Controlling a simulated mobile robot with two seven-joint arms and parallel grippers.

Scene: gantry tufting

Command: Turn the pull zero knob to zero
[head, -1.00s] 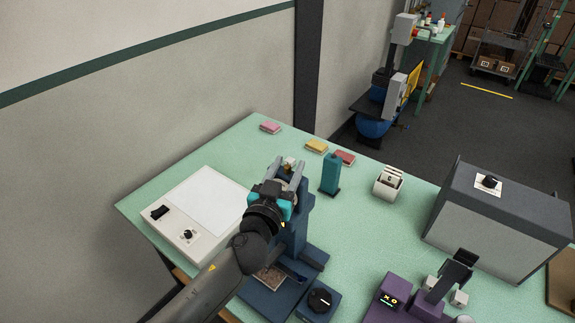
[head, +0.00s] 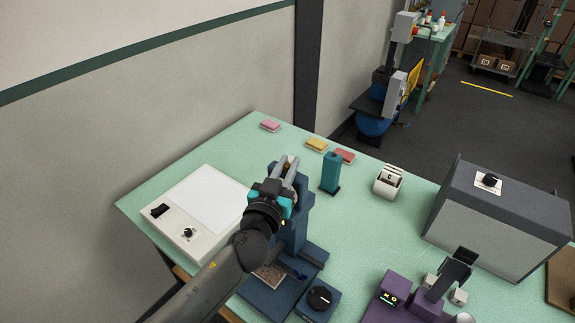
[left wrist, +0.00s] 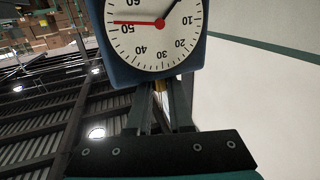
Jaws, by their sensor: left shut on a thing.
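My left gripper (head: 288,165) is at the top of a dark blue gauge stand (head: 291,232) on the table. Its fingers are shut on a small brass-coloured knob (head: 288,160), which shows only in part between them. In the left wrist view the brass knob (left wrist: 159,86) sits between the fingertips, at the lower edge of the blue-cased round dial (left wrist: 155,30). The dial's red hand points left, between 50 and 60. The dial's top is cut off by the frame. My right gripper is not in view.
A white panel (head: 207,199) with a black knob and switch lies left of the stand. A teal post (head: 331,173) stands close to the right. A black knob (head: 320,297) sits at the stand's base. A grey box (head: 492,222) and a purple device (head: 391,299) are further right.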

